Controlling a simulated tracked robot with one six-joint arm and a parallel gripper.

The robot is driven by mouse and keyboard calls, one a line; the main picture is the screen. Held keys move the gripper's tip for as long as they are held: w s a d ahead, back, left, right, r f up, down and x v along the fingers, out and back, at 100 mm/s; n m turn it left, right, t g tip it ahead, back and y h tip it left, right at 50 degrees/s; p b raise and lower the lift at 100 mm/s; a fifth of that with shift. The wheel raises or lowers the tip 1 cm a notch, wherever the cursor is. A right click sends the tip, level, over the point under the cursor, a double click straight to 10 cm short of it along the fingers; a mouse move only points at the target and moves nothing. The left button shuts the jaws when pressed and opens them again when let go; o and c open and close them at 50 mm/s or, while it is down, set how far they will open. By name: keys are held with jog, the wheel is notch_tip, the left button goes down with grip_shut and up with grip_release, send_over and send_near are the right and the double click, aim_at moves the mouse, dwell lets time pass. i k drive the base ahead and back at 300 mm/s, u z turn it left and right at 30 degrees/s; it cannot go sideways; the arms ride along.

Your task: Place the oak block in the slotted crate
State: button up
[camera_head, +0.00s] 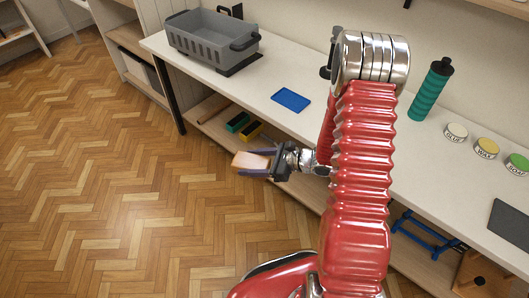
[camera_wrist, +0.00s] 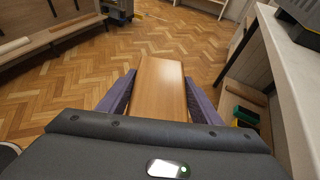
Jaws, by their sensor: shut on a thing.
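The oak block (camera_head: 251,161) is a plain light-brown wooden piece held out in front of the bench in the head view. My gripper (camera_head: 255,163) is shut on it, with a finger along each side. In the wrist view the oak block (camera_wrist: 160,88) stands out lengthwise between the two purple-grey fingers of my gripper (camera_wrist: 160,100). The slotted crate (camera_head: 212,38) is a grey open box with slotted walls at the far left end of the bench top. The block is apart from the crate, nearer to me and lower. The crate's inside floor is mostly hidden.
The pale bench top (camera_head: 280,70) runs from the crate to the right. A blue tray (camera_head: 291,100) lies on it. A green bottle (camera_head: 431,90) and several round tins stand farther right. The parquet floor is clear.

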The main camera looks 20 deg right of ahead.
aim_at(211, 36)
jog(key=k, duration=1.35)
jog(key=u, duration=0.4)
jog(key=i, duration=1.05)
jog(key=u, duration=0.7)
jog(key=i, duration=1.8)
jog(key=z, duration=0.65)
